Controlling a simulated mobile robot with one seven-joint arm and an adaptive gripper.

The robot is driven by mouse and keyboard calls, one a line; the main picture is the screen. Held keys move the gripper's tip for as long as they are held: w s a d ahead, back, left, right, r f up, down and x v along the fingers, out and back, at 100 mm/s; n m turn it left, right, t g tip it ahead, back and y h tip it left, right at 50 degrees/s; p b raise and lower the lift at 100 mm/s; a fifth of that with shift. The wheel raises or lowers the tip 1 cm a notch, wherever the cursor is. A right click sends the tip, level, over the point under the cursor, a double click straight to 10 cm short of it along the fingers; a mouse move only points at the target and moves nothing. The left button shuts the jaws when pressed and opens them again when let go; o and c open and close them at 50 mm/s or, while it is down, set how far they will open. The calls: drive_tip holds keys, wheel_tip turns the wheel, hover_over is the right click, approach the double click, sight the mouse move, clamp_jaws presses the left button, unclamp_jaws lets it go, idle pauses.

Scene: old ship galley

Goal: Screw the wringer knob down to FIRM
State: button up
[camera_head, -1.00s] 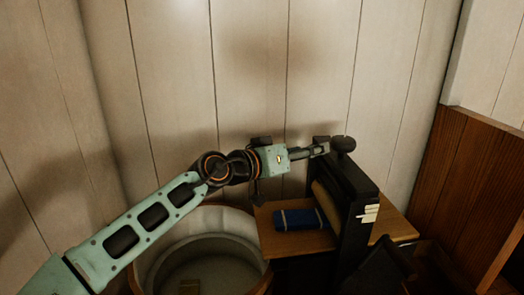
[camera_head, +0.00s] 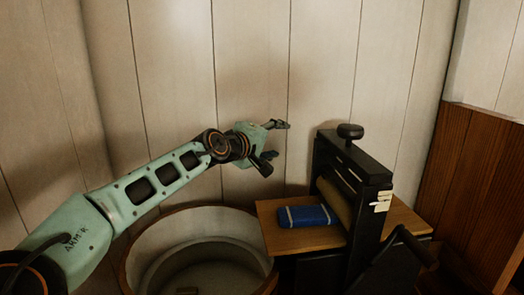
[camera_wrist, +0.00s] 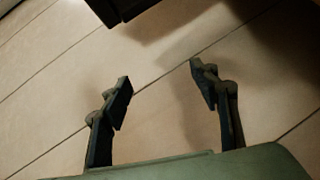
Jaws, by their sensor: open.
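The wringer (camera_head: 352,195) is a black upright frame with a pale roller, standing on a wooden board at the right in the head view. Its black knob (camera_head: 350,131) sits on a short stem on top of the frame. White labels (camera_head: 383,201) are on the frame's right end, too small to read. My gripper (camera_head: 285,125) is open and empty, left of the knob and apart from it, in front of the wall. In the wrist view its two fingers (camera_wrist: 160,85) are spread with only wall planks between them. A dark edge, which I cannot identify, shows at the top there.
A blue bundle with a pale band (camera_head: 307,216) lies on the wooden board (camera_head: 275,241) left of the wringer. A round tub (camera_head: 140,245) stands below my arm. A dark crank handle (camera_head: 415,245) sticks out at the lower right. Wood panelling (camera_head: 470,190) closes the right side.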

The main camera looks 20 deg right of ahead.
drive_tip(key=w+f+n+t+y+b, duration=0.1)
drive_tip(key=w+f+n+y+b, duration=0.1)
drive_tip(key=w+n, duration=0.2)
drive_tip(key=shift+w+a+f+n+t+b, duration=0.3)
drive_tip(key=shift+w+n+t+b, duration=0.1)
drive_tip(key=shift+w, duration=0.7)
